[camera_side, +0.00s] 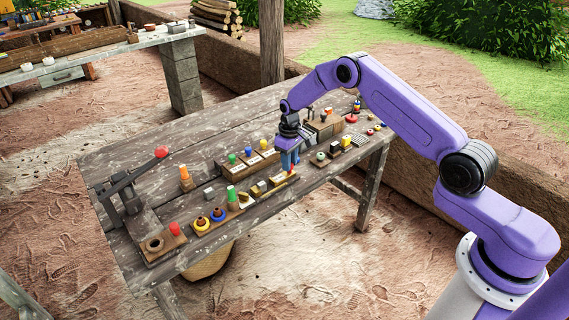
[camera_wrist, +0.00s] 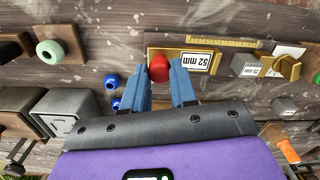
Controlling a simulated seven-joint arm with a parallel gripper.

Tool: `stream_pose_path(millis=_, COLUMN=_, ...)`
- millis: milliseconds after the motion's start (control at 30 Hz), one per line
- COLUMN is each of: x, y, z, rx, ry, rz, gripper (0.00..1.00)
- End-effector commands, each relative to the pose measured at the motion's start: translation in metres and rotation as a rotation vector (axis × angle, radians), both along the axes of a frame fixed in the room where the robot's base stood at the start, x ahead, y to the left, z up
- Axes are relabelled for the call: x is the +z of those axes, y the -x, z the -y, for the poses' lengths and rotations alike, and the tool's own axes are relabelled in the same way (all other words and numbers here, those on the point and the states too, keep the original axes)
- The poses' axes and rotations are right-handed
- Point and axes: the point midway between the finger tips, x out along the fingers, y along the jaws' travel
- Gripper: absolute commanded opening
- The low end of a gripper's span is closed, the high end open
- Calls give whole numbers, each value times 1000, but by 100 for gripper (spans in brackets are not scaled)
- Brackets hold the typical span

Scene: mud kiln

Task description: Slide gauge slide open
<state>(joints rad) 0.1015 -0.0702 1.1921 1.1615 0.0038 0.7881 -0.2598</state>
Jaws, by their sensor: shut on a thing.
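The gauge slide (camera_wrist: 198,62) is a long, low wooden and brass piece with a white "52 mm" label and a yellow scale strip along one side. In the side view the gauge slide (camera_side: 279,184) lies near the front edge of the table. Its red knob (camera_wrist: 158,68) is at its left end in the wrist view. My gripper (camera_wrist: 162,70) has its two blue fingers on either side of the red knob, shut on it. In the side view my gripper (camera_side: 289,166) points down at the slide's right end, and the fingers partly hide the knob.
A brass caliper-like piece (camera_wrist: 285,63) lies beyond the slide's label end. Grey metal boxes (camera_wrist: 62,112) and a green knob (camera_wrist: 49,49) are to the left in the wrist view. A red-tipped lever (camera_side: 161,152) stands at the table's left end. Bare planks (camera_side: 160,125) lie behind.

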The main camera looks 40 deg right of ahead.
Motion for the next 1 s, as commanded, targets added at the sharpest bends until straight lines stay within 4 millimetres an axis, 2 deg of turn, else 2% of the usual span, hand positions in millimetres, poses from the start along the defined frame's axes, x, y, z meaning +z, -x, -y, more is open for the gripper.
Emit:
stream_pose_path(millis=33, x=0, y=0, z=6, rx=-1, ry=4, rz=0, gripper=0)
stream_pose_path(millis=200, x=0, y=0, z=8, rx=-3, ry=5, rz=0, gripper=0)
stream_pose_path(millis=233, x=0, y=0, z=8, rx=-3, ry=5, rz=0, gripper=33)
stream_pose_path(millis=300, x=0, y=0, z=8, rx=-3, ry=5, rz=0, gripper=53)
stream_pose_path(millis=667, x=4, y=0, z=4, rx=-1, ry=3, rz=1, gripper=53)
stream_pose_path(millis=867, x=30, y=-1, z=4, rx=-1, ry=3, rz=4, gripper=53)
stream_pose_path(millis=1000, x=60, y=-1, z=4, rx=-1, ry=3, rz=5, gripper=53)
